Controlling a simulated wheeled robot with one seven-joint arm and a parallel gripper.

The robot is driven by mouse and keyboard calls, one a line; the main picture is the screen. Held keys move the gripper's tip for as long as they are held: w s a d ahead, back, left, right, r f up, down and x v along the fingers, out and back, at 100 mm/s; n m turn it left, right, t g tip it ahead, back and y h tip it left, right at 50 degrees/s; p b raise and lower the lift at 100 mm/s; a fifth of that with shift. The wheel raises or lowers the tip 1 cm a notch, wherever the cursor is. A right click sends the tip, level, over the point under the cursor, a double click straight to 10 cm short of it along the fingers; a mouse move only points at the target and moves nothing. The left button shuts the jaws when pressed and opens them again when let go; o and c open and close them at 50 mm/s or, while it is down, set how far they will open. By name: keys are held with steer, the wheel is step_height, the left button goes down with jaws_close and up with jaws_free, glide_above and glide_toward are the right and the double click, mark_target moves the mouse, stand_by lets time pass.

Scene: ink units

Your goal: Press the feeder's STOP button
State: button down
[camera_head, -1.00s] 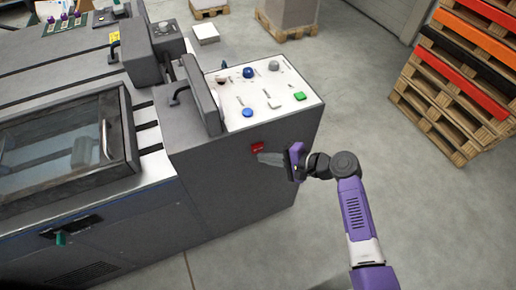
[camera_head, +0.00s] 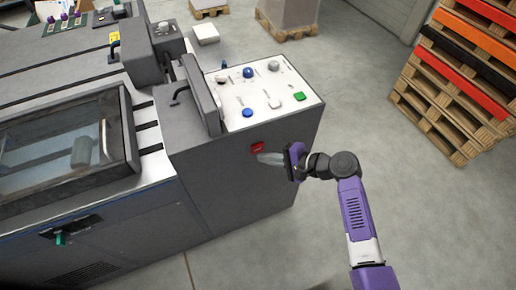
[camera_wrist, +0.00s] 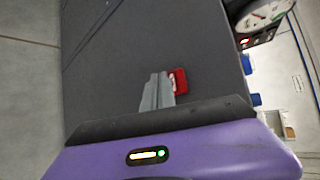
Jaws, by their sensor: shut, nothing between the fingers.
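The red button (camera_head: 257,147), a small square with a pale mark, is on the dark side panel of the feeder (camera_head: 230,180), below its control top. Its lettering is too small to read. It also shows in the wrist view (camera_wrist: 180,80), just right of my fingertips. My gripper (camera_head: 262,158) is shut and empty, its grey fingers pointing at the panel just below the button. In the wrist view my gripper (camera_wrist: 156,88) partly overlaps the button's left edge. I cannot tell whether the fingertips touch the button or the panel.
The control top (camera_head: 262,90) carries a green button (camera_head: 299,97), blue buttons and grey knobs. A hinged dark block with a handle (camera_head: 203,95) stands at its left. Stacked pallets (camera_head: 455,90) are at the right. The floor between is clear.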

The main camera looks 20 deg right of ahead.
steer(key=shift+w, duration=0.85)
stand_by(0.7)
steer(key=shift+s, duration=0.15)
steer(key=shift+s+p, duration=0.3)
steer(key=shift+s, duration=0.4)
steer(key=shift+s, duration=0.1)
steer(key=shift+s+p, duration=1.2)
steer(key=shift+s, duration=1.25)
